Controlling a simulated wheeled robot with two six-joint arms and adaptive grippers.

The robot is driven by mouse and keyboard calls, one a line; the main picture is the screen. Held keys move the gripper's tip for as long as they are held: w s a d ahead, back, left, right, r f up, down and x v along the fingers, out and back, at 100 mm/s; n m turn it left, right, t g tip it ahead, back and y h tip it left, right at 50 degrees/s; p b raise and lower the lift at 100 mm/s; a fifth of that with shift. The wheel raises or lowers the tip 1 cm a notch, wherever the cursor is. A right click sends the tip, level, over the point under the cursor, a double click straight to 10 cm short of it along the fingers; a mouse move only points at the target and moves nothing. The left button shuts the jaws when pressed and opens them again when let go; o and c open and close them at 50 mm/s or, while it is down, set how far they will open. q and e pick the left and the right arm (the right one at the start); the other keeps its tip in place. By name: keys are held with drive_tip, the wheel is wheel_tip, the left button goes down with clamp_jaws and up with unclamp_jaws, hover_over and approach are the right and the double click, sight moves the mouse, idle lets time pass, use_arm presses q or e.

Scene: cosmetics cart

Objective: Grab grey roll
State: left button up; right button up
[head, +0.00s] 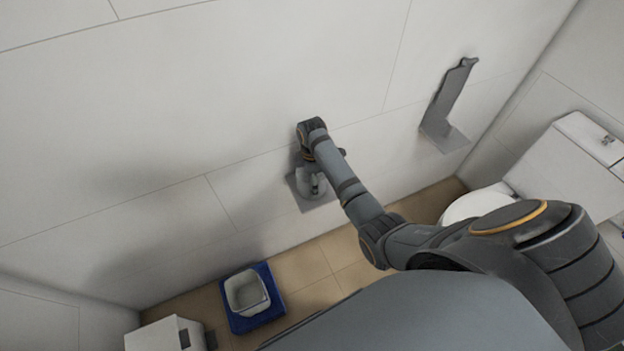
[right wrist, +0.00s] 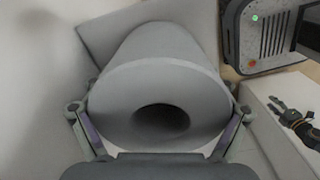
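The grey roll (right wrist: 160,85) fills the middle of the right wrist view, its round end with the dark core hole facing the camera. My right gripper (right wrist: 160,110) has its fingers spread, one on each side of the roll's near end. A narrow gap seems to show at each side, so I see no firm contact. In the head view my right gripper (head: 313,180) is at a grey wall shelf (head: 318,204), mostly hiding the roll. A small dark gripper, seemingly my left (right wrist: 293,120), shows at the right of the right wrist view, too small to read.
A second grey wall holder (head: 452,100) is to the right, near the white toilet (head: 478,203). A whitish bin (head: 246,293) stands on a blue base (head: 268,275) on the tan floor. A white box (head: 165,335) is at bottom left. The wall left of the shelf is bare.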

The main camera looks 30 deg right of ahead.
drive_tip(key=shift+c, duration=0.7)
wheel_tip(320, 180, up, 10)
